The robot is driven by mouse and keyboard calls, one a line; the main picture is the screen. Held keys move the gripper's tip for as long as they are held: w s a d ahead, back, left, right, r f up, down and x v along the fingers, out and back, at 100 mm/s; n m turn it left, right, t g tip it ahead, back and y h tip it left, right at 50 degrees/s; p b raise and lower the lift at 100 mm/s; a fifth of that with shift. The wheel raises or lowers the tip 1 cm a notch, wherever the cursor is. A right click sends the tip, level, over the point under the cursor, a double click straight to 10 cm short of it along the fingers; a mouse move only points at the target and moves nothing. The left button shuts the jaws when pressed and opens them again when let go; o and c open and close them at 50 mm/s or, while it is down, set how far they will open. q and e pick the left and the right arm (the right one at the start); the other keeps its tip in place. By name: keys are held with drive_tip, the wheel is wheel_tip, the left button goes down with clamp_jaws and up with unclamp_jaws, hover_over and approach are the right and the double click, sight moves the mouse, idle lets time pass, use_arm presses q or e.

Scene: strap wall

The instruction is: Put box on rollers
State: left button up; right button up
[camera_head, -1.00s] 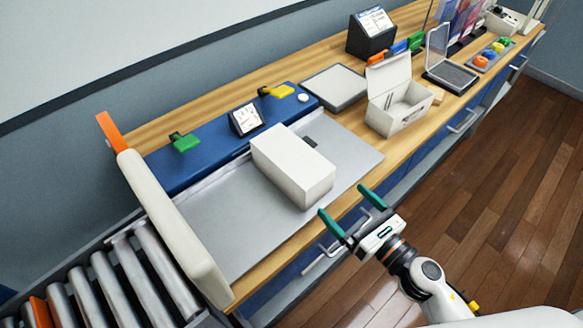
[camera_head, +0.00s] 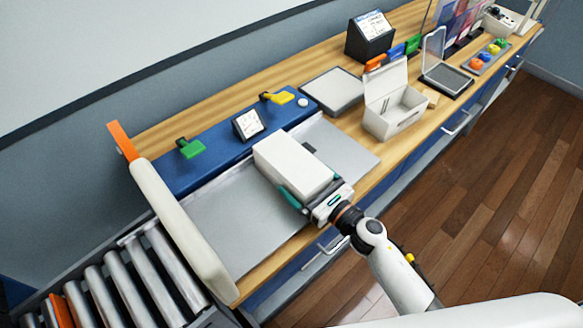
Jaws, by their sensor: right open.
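A closed white box (camera_head: 293,163) lies on the grey metal plate of the bench. My right gripper (camera_head: 311,192) is at the box's near right end, its teal fingers spread. One finger lies along the box's near left side; the other is mostly hidden at the far side. Contact with the box cannot be made out. The metal rollers (camera_head: 135,285) are at the lower left, beyond a raised cream-coloured bar (camera_head: 183,230) with an orange tip. My left gripper is not in view.
A blue panel (camera_head: 215,155) with green and yellow handles and a small display runs behind the plate. An open white box (camera_head: 393,108) and a flat grey scale (camera_head: 333,90) stand to the right. The plate (camera_head: 235,225) is bare left of the box.

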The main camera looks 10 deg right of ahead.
drive_tip(key=shift+w+a, duration=0.15)
drive_tip(key=shift+w, duration=0.05)
drive_tip(key=shift+r, duration=0.1)
drive_tip(key=c, duration=1)
